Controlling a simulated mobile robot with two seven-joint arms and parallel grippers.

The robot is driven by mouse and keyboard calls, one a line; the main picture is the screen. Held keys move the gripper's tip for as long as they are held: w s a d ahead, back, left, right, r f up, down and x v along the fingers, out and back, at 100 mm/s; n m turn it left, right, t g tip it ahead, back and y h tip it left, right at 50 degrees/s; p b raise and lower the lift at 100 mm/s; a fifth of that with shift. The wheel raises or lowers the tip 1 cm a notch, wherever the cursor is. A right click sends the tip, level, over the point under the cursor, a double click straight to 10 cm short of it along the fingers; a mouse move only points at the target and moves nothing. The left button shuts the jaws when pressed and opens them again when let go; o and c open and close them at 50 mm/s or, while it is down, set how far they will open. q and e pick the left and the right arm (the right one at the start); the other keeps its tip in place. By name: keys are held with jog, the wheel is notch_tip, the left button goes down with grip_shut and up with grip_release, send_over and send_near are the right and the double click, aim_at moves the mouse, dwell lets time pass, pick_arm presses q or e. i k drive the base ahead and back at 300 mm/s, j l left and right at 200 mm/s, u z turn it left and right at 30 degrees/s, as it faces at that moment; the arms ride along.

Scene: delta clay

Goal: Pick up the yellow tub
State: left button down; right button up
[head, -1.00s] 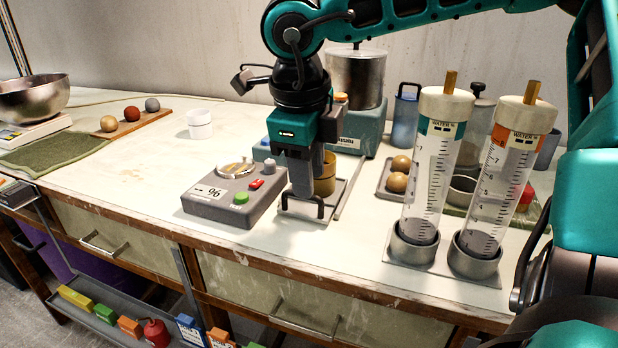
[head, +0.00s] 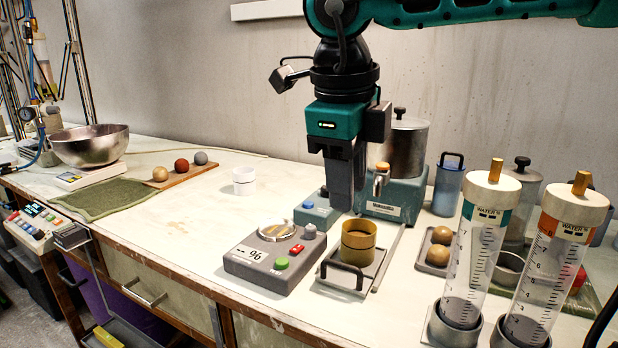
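An ochre-yellow tub (head: 358,246), round with a dark inside, stands upright on a small grey tray with a black handle (head: 341,276). My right gripper (head: 342,205) points down just above the tub in the picture, apart from it. I see its dark fingers side-on, so I cannot tell whether they are open or shut. Nothing shows held below them. My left gripper is not in view.
A grey scale box (head: 243,264) stands left of the tray. Right are brown balls (head: 438,256) and two clear water cylinders (head: 475,262). A teal machine (head: 396,198) stands behind. A white cup (head: 244,181) stands farther left, with clear tabletop around it.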

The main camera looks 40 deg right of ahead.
aim_at(358, 242)
jog(key=k+j, duration=0.8)
jog(key=j, duration=0.15)
